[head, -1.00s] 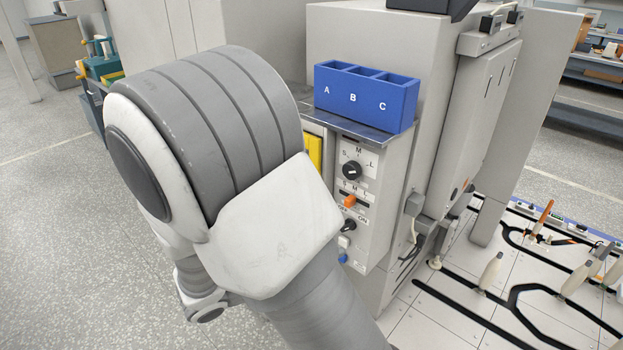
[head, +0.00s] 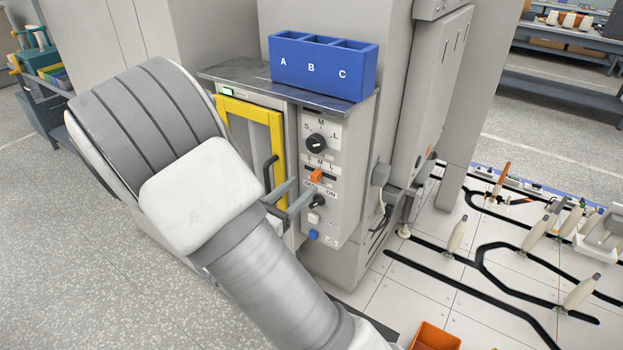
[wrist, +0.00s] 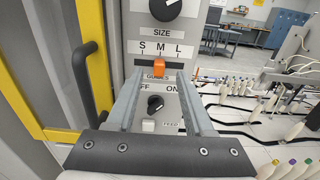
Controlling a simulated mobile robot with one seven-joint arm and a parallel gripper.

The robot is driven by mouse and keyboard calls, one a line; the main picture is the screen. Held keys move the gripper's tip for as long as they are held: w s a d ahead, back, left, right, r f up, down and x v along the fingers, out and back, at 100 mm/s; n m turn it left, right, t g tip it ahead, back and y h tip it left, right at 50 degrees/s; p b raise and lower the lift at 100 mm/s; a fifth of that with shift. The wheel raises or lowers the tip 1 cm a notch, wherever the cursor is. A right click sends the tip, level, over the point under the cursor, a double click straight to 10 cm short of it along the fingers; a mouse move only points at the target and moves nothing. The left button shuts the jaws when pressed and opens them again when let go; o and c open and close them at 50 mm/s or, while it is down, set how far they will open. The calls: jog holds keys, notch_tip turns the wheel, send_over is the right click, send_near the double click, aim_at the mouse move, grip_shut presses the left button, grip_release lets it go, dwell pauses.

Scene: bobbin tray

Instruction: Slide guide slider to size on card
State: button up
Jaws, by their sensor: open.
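The guide slider is an orange knob (head: 316,175) in a dark slot on the grey control panel (head: 318,222). In the wrist view the orange knob (wrist: 160,66) stands under the M of the S M L scale. My gripper (wrist: 159,76) is open, one finger on each side of the knob's line. Its tips are close to the panel; I cannot tell whether the knob is between them. In the head view my gripper (head: 303,187) is just left of and below the slider. I cannot make out a card.
A black size dial (head: 315,143) is above the slider and a small black OFF/ON knob (head: 317,201) below. A yellow-framed door (head: 250,135) with a black handle (head: 270,172) is close on the left. A blue A B C bin (head: 323,67) stands on top.

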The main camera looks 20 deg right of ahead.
aim_at(313, 176)
jog(key=shift+x, duration=2.75)
grip_shut()
